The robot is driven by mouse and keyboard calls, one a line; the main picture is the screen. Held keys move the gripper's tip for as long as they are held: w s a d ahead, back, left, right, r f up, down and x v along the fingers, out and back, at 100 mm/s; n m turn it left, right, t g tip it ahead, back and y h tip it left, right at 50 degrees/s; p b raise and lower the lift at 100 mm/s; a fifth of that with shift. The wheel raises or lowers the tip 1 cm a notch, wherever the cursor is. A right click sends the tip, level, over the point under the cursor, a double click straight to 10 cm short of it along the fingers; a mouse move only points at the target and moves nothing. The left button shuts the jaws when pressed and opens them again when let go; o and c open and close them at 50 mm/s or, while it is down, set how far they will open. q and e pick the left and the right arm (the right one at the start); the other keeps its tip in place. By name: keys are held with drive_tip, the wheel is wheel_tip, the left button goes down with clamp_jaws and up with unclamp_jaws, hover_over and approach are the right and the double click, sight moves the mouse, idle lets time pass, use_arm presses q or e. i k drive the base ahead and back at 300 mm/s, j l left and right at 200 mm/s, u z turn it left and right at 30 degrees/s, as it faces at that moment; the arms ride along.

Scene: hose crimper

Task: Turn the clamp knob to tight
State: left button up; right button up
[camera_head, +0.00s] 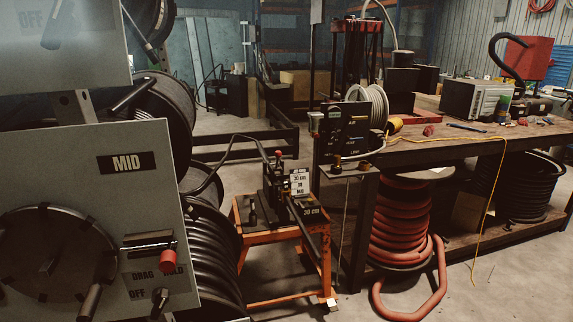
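An orange stand (268,238) in the middle carries a dark clamp-like fixture (277,185). A small red-topped part (278,155) stands at the fixture's top, and a small dark upright post (252,212) stands at its left front. I cannot tell which part is the clamp knob, or whether it is tight or loose. A white sign (299,183) and a "30 cm" label (311,211) are on the fixture. A black hose (235,142) arches from the left reels to it. Neither of my grippers is in view.
A grey "MID" panel (110,200) with a red knob (168,259) and reels of black hose (205,250) fill the left. A workbench (450,142) on the right holds a machine (345,128) and tools. Coiled red hose (400,225) lies below.

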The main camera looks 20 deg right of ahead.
sight(283, 178)
drive_tip(key=i+l, duration=0.2)
drive_tip(key=l, duration=0.2)
drive_tip(key=i+l+u, duration=0.1)
drive_tip(key=l, duration=0.3)
drive_tip(key=i+l, duration=0.25)
drive_tip(key=l, duration=0.2)
drive_tip(key=i+l+u, duration=0.1)
drive_tip(key=l, duration=0.3)
drive_tip(key=i+l, duration=0.25)
drive_tip(key=l, duration=0.2)
drive_tip(key=i+l+u, duration=0.1)
drive_tip(key=l, duration=0.3)
drive_tip(key=i+l, duration=0.2)
drive_tip(key=l, duration=0.25)
drive_tip(key=i+l+u, duration=0.15)
drive_tip(key=l, duration=0.3)
